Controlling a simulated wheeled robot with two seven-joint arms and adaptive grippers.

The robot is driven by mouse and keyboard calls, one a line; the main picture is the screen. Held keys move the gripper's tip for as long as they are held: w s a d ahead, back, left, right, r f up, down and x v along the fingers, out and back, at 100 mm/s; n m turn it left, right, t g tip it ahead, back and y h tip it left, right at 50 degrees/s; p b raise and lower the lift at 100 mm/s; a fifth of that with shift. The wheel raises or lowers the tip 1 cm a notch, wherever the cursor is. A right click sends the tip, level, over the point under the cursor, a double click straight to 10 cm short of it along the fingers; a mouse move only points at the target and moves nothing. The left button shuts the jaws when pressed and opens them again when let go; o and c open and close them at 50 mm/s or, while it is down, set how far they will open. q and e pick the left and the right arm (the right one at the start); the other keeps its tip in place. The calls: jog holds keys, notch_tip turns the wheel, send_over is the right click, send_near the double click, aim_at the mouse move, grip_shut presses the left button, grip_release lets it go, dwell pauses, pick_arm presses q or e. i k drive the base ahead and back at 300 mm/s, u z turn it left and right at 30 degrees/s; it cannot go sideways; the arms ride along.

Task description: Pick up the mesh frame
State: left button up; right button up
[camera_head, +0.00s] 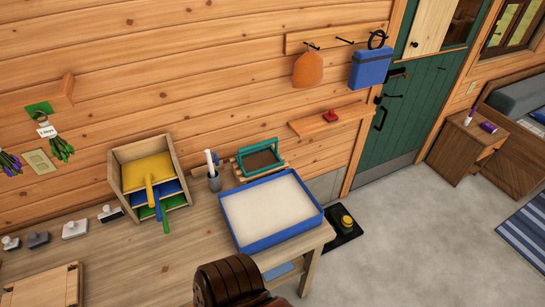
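The mesh frame appears to be the teal-rimmed rectangular frame (261,160) with a brownish inner panel. It rests tilted on a small wooden rack (242,179) against the plank wall, at the back of the workbench. It stands just behind a blue tray (270,241) filled with a pale, off-white material. Neither of my grippers is in view.
Several stamp-like blocks (75,229) line the bench's left. The bench (150,262) has bare room in front. A green door (409,95) is at right.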

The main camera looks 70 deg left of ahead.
aim_at(254, 162)
jog(key=i, duration=2.65)
jog(key=u, duration=3.2)
jog(key=i, duration=0.25)
